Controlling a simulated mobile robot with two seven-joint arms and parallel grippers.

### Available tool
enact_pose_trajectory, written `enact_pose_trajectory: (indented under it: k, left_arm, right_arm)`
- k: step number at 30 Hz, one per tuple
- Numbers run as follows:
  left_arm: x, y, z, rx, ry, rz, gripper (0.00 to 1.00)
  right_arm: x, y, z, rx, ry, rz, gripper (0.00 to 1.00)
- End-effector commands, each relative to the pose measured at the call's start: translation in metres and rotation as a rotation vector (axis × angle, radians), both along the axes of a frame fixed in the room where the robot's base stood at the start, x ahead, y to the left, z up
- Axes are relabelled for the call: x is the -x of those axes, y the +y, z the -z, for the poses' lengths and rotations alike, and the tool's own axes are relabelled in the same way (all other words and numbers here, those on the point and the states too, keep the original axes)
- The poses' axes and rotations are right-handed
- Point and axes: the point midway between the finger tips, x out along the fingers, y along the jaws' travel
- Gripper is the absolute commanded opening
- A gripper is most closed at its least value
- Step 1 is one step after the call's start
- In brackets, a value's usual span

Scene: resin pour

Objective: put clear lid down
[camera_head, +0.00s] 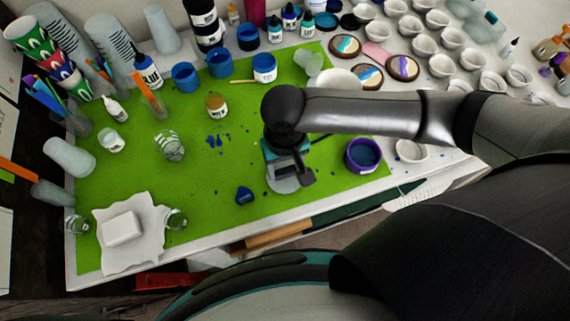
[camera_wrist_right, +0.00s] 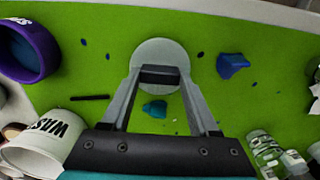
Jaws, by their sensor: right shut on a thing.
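My right gripper (camera_head: 293,178) is low over the green mat (camera_head: 215,245), right of its middle. The clear lid (camera_head: 285,185) is a pale, see-through disc at its fingertips. In the right wrist view, my right gripper (camera_wrist_right: 160,76) is shut on the near edge of the clear lid (camera_wrist_right: 160,52), whose round face extends beyond the fingertips. I cannot tell whether the lid touches the mat. My left gripper is not in view.
A purple-rimmed cup (camera_head: 362,155) stands right of the gripper. A white WASTE cup (camera_wrist_right: 42,143) shows in the wrist view. The mat's front middle is mostly clear.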

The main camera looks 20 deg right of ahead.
Motion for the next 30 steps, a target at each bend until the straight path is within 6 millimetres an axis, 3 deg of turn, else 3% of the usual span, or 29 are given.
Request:
enact_pose_trajectory:
  k: [5, 6, 13, 23, 30]
  left_arm:
    - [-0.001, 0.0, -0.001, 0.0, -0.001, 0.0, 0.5]
    - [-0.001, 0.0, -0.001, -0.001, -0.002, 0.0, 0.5]
    - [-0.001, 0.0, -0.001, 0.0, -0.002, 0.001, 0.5]
    - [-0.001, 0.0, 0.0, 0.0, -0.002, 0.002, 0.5]
    - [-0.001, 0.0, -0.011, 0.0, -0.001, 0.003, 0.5]
  right_arm:
    - [0.0, 0.0, 0.002, -0.001, 0.001, 0.001, 0.09]
    - [0.0, 0.0, 0.002, -0.001, 0.0, 0.001, 0.64]
    - [0.0, 0.0, 0.002, 0.0, 0.0, 0.001, 0.9]
    - [-0.001, 0.0, -0.001, 0.0, -0.001, 0.0, 0.91]
    - [-0.001, 0.001, -0.043, -0.003, -0.003, 0.0, 0.91]
